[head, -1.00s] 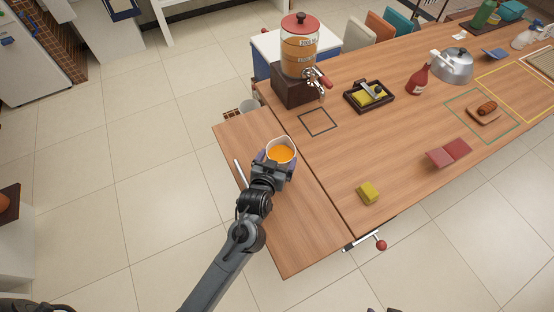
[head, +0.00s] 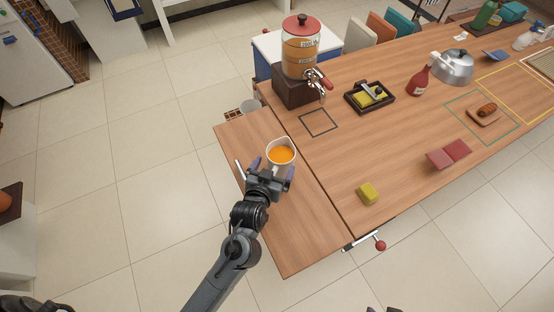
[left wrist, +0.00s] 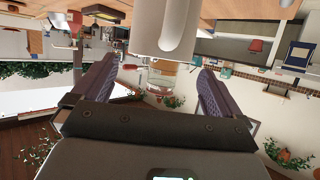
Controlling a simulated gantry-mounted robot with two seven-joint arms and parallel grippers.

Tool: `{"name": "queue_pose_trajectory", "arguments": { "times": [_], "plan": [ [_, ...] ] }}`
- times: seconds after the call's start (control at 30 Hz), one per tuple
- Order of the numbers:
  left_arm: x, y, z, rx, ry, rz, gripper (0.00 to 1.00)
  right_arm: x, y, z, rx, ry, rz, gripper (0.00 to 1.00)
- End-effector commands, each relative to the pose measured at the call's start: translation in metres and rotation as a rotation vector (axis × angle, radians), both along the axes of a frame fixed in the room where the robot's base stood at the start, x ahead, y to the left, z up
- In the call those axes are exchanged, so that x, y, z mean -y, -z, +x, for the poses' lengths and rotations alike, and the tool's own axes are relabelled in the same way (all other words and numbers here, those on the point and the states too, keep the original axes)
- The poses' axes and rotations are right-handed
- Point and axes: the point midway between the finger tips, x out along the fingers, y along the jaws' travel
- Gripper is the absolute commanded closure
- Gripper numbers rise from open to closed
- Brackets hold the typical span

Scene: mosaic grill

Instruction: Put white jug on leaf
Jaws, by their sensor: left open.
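The white jug (head: 281,159), full of orange liquid, stands upright on the wooden leaf (head: 302,235), the lower panel on the left side of the table. My left gripper (head: 275,169) is open at the jug's near side, with its purple fingers spread to either side of it. In the left wrist view the jug (left wrist: 165,28) shows at the top with its handle, beyond and between the open fingertips (left wrist: 158,68). The jug's near lower part is partly hidden by the gripper in the head view. My right gripper is not in view.
A drink dispenser (head: 299,58) with a red lid stands at the table's back left, near a dark square outline (head: 318,122). A tray (head: 388,97), a yellow sponge (head: 368,193) and a red bottle (head: 418,80) are on the table. The near part of the leaf is clear.

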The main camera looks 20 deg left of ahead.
Motion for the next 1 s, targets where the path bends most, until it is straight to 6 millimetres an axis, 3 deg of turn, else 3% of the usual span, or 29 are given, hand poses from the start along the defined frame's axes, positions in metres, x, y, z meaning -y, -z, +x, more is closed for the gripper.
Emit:
{"name": "queue_pose_trajectory", "arguments": {
  "times": [0.3, 0.57, 0.77, 1.0],
  "plan": [
    [0.006, -0.022, -0.051, -0.001, 0.0, 0.0, 0.0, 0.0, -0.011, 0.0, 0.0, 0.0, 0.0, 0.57],
    [0.008, -0.028, -0.069, -0.005, 0.004, -0.001, 0.0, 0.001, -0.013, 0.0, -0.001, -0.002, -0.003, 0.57],
    [0.008, -0.013, -0.089, -0.134, 0.089, -0.032, 0.0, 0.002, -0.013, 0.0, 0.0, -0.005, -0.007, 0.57],
    [-0.002, 0.017, -0.159, -0.507, 0.234, -0.038, 0.0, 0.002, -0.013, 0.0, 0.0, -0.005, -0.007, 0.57]
  ]
}}
